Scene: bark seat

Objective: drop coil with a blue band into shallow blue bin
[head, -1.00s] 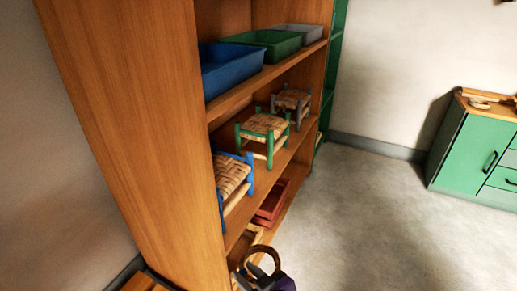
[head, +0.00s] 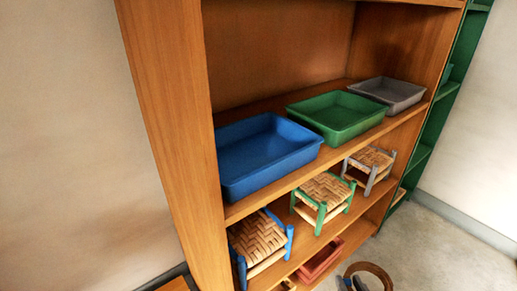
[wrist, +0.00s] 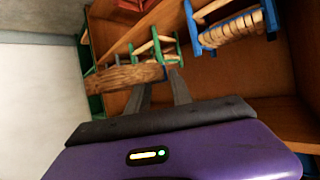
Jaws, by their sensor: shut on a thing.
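The shallow blue bin (head: 275,172) stands empty on the upper visible shelf in the head view, at the left end. A brown bark coil (head: 372,266) shows at the bottom edge of the head view, in front of the shelves and lower than the bin. My gripper (head: 354,282) is partly cut off there. In the wrist view my gripper (wrist: 160,88) is shut on the coil (wrist: 122,77), seen edge-on. A dark bluish patch shows at the coil's right end, by the fingers; I cannot tell clearly if it is the band.
A green bin (head: 340,118) and a grey bin (head: 395,92) stand right of the blue one. Small woven stools with blue (head: 258,238), green (head: 325,193) and grey (head: 368,165) frames stand on the shelf below. A red tray (head: 320,262) is lower. Floor is clear at right.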

